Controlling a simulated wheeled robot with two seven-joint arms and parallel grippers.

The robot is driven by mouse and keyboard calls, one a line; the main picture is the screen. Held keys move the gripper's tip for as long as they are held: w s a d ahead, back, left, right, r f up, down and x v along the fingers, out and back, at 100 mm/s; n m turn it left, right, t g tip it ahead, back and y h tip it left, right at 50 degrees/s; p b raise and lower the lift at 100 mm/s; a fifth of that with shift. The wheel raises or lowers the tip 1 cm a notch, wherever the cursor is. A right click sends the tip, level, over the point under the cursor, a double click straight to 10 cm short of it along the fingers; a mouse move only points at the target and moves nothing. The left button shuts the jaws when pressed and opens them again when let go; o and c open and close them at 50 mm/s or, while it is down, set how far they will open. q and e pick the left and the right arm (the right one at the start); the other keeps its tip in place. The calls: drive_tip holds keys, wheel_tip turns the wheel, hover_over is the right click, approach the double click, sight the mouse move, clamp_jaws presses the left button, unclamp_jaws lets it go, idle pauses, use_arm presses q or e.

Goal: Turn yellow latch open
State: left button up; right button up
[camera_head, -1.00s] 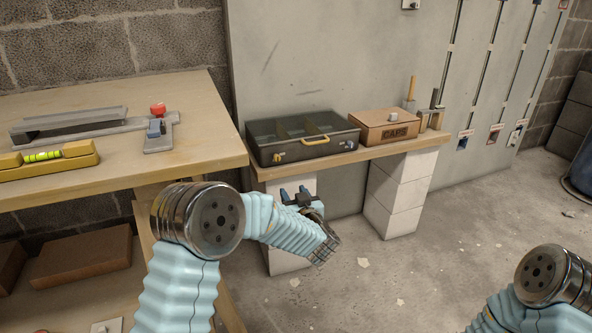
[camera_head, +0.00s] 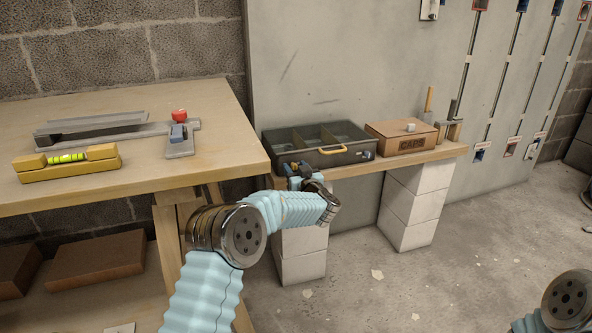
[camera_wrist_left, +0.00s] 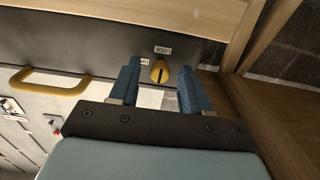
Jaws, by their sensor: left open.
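The dark case (camera_head: 350,157) stands on the wooden shelf, with its yellow handle (camera_head: 333,150) on the front face. The yellow latch (camera_wrist_left: 159,72) is a small round knob with a dark slot, on the case front in the left wrist view. A label beside it, seen upside down, reads LOCK; a second label is partly hidden by a finger. My left gripper (camera_head: 297,170) is open at the left end of the case front. In the left wrist view its blue fingers (camera_wrist_left: 159,82) stand on either side of the latch. I cannot tell whether they touch it. My right gripper is out of view.
A CAPS box (camera_head: 400,140) stands right of the case. The wooden workbench (camera_head: 225,125) is close on the left, holding a yellow level (camera_head: 68,165) and a grey tool with a red knob (camera_head: 179,116). White blocks (camera_head: 412,205) support the shelf.

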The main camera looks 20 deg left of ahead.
use_arm(q)
clamp_jaws()
idle(0.3)
drive_tip(key=n+b, duration=0.2)
drive_tip(key=n, duration=0.1)
drive_tip(key=n+b, duration=0.1)
drive_tip(key=n, duration=0.1)
drive_tip(key=shift+f+n+b, duration=0.2)
drive_tip(key=shift+n+b, duration=0.2)
drive_tip(key=n+b, duration=0.4)
drive_tip(key=n, duration=0.2)
drive_tip(key=shift+a+f, duration=0.1)
drive_tip(key=n+b, duration=0.1)
drive_tip(key=n, duration=0.1)
drive_tip(key=shift+n, duration=0.4)
drive_tip(key=shift+n+b, duration=0.55)
drive_tip(key=shift+n, duration=1.15)
